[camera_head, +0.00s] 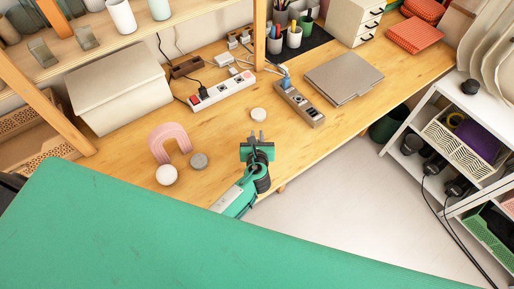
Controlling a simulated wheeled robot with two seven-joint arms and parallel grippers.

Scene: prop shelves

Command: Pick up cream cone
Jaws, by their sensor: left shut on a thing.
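A small cream round piece (258,114), which I take to be the cream cone seen from its flat end, shows over the wooden desk just beyond my left fingertips. Its cone shape does not show clearly. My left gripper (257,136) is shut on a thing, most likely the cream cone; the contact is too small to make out. The gripper is over the front part of the desk and points toward the back. My right gripper is not in view.
A pink arch (168,140), a grey round piece (198,160) and a white ball (166,174) are left of the gripper on the desk (125,150). Power strips (301,104) and a closed laptop (344,77) lie to the right. A white box (115,85) stands at left.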

